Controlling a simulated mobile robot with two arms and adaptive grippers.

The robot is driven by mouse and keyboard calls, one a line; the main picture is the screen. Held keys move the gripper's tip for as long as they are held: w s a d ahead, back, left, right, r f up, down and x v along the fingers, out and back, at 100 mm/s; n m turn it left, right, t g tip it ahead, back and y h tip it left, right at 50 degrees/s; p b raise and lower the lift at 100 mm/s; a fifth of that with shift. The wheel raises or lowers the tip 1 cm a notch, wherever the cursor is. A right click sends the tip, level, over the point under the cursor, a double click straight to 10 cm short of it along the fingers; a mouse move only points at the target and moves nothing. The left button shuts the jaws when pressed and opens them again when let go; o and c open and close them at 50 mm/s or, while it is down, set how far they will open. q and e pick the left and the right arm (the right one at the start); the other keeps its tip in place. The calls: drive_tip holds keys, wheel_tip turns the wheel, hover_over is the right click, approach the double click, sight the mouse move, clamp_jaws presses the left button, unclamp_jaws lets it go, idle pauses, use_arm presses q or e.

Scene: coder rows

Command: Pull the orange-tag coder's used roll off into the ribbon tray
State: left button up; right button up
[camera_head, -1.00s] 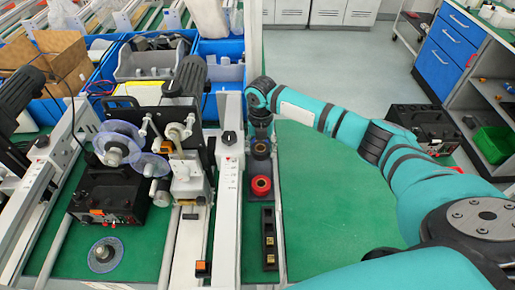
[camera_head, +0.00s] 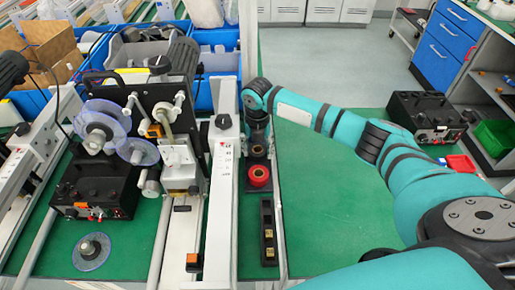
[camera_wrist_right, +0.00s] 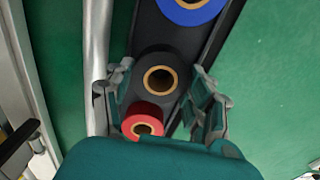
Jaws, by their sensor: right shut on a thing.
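The coder (camera_head: 180,95) stands over the conveyor at left, with an orange tag (camera_head: 153,130) on its dark plate. Two clear-flanged spools (camera_head: 99,125) sit on its left side. A narrow dark tray (camera_head: 250,215) lies beside the white rail and holds a red roll (camera_head: 258,175). My right gripper (camera_head: 258,142) points down over this tray, behind the red roll. In the right wrist view its fingers (camera_wrist_right: 160,95) are shut on a black roll (camera_wrist_right: 160,62) with a tan core, between the red roll and a blue roll (camera_wrist_right: 190,8). My left gripper is out of view.
A black box (camera_head: 95,190) and a loose clear-flanged spool (camera_head: 91,250) lie on the green surface at left. Blue bins (camera_head: 215,60) stand behind the coder. The green surface (camera_head: 335,200) right of the tray is clear below my arm.

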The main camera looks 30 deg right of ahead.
drive_tip(key=shift+f, duration=0.25)
idle(0.4)
drive_tip(key=o, duration=1.2)
drive_tip(key=shift+c, duration=0.2)
